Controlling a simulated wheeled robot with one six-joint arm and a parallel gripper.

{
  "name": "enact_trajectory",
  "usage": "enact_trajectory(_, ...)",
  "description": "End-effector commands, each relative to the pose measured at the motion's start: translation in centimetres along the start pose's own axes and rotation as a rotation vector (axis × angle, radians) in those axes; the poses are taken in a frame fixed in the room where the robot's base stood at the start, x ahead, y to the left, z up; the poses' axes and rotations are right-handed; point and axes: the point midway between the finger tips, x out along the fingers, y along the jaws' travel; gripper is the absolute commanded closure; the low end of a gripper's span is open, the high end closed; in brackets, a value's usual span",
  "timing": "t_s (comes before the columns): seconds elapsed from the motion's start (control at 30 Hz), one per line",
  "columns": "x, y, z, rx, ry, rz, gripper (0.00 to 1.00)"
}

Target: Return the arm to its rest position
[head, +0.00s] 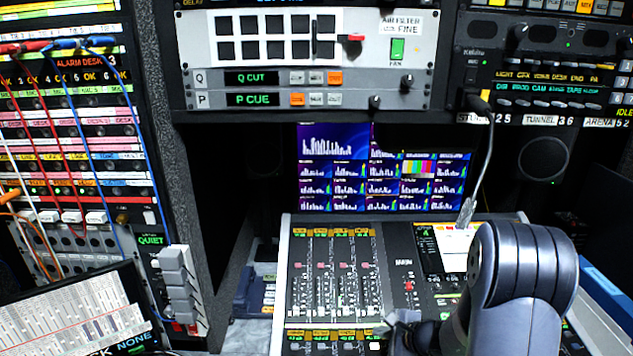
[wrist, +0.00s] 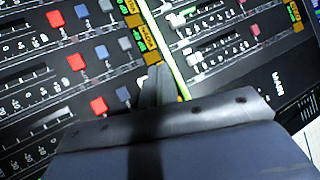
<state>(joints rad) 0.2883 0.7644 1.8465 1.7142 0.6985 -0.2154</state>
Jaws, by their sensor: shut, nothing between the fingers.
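My gripper (wrist: 158,82) shows in the wrist view as two narrow grey fingers close together, shut and empty, over the mixing desk (wrist: 100,60). Fader rows with red, blue and white caps lie beyond and around the fingertips. In the head view my bent grey arm stands at the lower right, in front of the right part of the mixing desk (head: 298,270).
A monitor (head: 335,145) stands behind the desk. A patch rack with colored cords (head: 85,130) is at the left. A tilted screen (head: 75,310) is at the lower left.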

Motion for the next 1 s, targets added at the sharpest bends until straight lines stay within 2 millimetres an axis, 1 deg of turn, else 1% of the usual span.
enact_trajectory(0.03,0.3,0.3,-0.2,-0.002,0.001,-0.002,1.00)
enact_trajectory(0.13,0.2,0.2,-0.2,-0.002,0.002,-0.002,1.00)
enact_trajectory(0.17,-0.2,-0.1,0.1,-0.003,0.003,-0.003,1.00)
enact_trajectory(0.2,-1.2,-0.9,0.8,-0.002,0.003,-0.003,1.00)
enact_trajectory(0.23,-1.6,-1.2,1.1,-0.001,0.003,-0.001,1.00)
enact_trajectory(0.27,-0.2,0.1,0.1,0.003,0.003,0.003,1.00)
enact_trajectory(0.3,0.4,0.6,-0.4,0.003,0.002,0.003,1.00)
enact_trajectory(0.33,-0.3,-0.1,0.2,0.004,0.001,0.003,1.00)
enact_trajectory(0.37,-0.4,-0.3,0.3,0.004,0.001,0.003,1.00)
enact_trajectory(0.67,-0.2,-0.1,0.2,0.004,0.001,0.003,1.00)
enact_trajectory(0.7,-0.8,-0.7,0.6,-0.001,0.002,-0.002,1.00)
enact_trajectory(0.93,-4.1,-3.1,3.0,-0.003,0.002,-0.002,1.00)
enact_trajectory(1.0,-2.8,-1.5,3.9,-0.065,-0.029,0.037,1.00)
